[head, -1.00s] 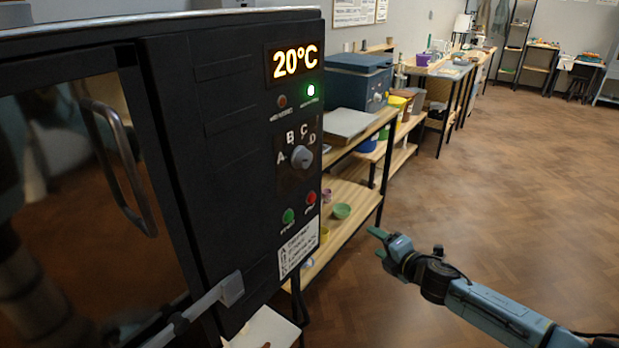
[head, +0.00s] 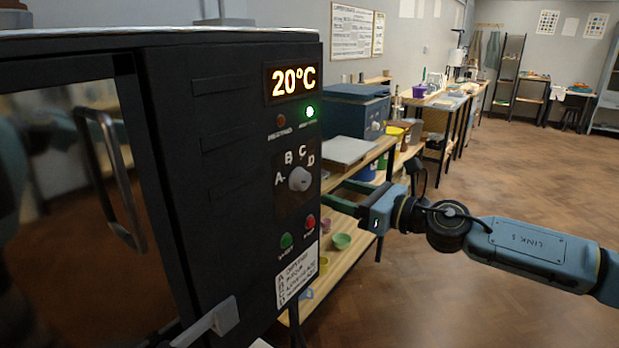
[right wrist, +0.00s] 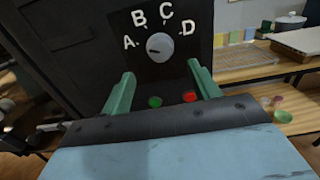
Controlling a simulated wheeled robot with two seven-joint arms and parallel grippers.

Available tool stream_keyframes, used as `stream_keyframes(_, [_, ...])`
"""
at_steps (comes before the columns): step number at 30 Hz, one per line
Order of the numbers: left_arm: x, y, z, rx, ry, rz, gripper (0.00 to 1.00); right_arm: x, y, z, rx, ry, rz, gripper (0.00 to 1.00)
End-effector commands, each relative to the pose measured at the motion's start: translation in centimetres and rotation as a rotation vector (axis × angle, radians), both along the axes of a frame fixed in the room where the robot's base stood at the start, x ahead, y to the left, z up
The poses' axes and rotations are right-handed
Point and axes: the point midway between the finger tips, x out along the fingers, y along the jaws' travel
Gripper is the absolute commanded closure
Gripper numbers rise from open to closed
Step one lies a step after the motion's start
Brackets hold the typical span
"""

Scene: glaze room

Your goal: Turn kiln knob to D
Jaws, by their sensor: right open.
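The kiln (head: 222,150) is a black cabinet on the left of the head view. Its round grey knob (head: 300,179) sits on the front panel below the letters A, B, C and D. In the right wrist view the knob (right wrist: 160,47) has a dark mark on its left side, toward A. My right gripper (head: 337,192) is open and empty, its green fingers pointing at the panel to the right of and just below the knob. In the right wrist view its fingertips (right wrist: 160,72) are spread below the knob, apart from it.
Below the knob are a green button (head: 286,240) and a red button (head: 310,223). A lit display (head: 293,80) reads 20°C. Wooden shelves (head: 350,265) stand behind; the floor at right is clear.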

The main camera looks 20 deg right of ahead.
Motion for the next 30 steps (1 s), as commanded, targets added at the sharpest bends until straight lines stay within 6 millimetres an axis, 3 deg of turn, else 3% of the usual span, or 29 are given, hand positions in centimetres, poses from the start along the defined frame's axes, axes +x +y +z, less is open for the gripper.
stream_keyframes(6, [-0.2,-0.5,0.6,-0.007,0.001,0.002,1.00,3.7,2.9,0.2,0.002,-0.002,0.001,0.39])
stream_keyframes(12, [-0.2,-0.6,0.5,-0.007,0.002,0.003,1.00,5.9,4.6,0.1,0.002,-0.001,0.000,0.39])
stream_keyframes(25, [-0.3,-0.5,0.5,-0.007,0.003,0.003,1.00,6.7,5.2,0.0,0.001,0.001,-0.001,0.39])
stream_keyframes(30, [-0.3,-0.5,0.5,-0.007,0.003,0.003,1.00,6.7,5.2,0.0,0.001,0.001,-0.001,0.60])
